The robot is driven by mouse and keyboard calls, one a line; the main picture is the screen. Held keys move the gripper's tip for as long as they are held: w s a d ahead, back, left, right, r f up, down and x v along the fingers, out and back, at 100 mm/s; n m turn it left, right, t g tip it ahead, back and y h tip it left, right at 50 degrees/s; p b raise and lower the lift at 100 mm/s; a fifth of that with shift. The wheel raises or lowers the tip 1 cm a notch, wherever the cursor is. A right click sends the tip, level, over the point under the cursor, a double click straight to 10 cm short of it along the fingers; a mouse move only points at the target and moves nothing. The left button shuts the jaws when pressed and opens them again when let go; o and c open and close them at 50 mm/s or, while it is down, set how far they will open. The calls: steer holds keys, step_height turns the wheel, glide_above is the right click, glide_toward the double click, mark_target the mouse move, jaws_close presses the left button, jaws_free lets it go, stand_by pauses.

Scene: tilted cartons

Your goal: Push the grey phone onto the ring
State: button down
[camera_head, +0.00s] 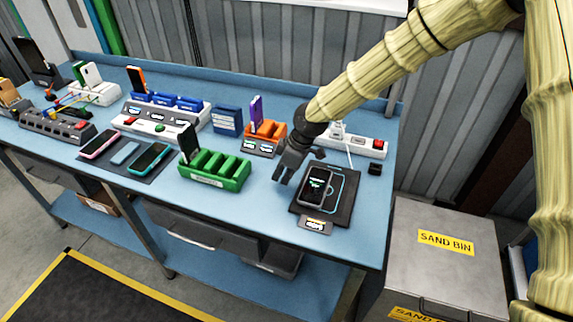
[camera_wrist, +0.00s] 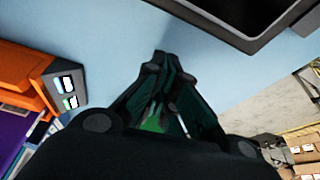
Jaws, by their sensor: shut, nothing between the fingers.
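The grey phone (camera_head: 316,189) lies face up, its dark screen showing small green marks, on a black pad (camera_head: 347,209) near the table's right end. My gripper (camera_head: 279,179) points down just left of the phone and pad, low over the blue table. Its fingers are together and empty, also in the wrist view (camera_wrist: 160,55). A dark slab with a grey rim (camera_wrist: 245,18) shows there beyond the fingertips; I cannot tell whether it is phone or pad.
A green slotted rack (camera_head: 215,172) stands left of my gripper. An orange holder (camera_head: 267,132) is behind it, also in the wrist view (camera_wrist: 50,85). A white power strip (camera_head: 355,142) lies behind the pad. A small label plate (camera_head: 314,225) is at the pad's front.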

mark_target(305, 184)
steer(key=d, duration=0.1)
steer(key=d+p, duration=0.1)
steer(key=d, duration=0.1)
steer(key=shift+s+r, duration=0.1)
steer(key=shift+s, duration=0.2)
steer(key=shift+s+d+p, duration=0.1)
steer(key=shift+d+p, duration=0.2)
steer(key=shift+p, duration=0.05)
steer(key=shift+d, duration=0.15)
steer(key=shift+d, duration=0.1)
steer(key=shift+s+d, duration=0.2)
steer(key=shift+d, duration=0.75)
steer(key=shift+s+d, duration=0.2)
steer(key=shift+d, duration=0.75)
steer(key=shift+a, duration=0.1)
steer(key=shift+a, duration=0.1)
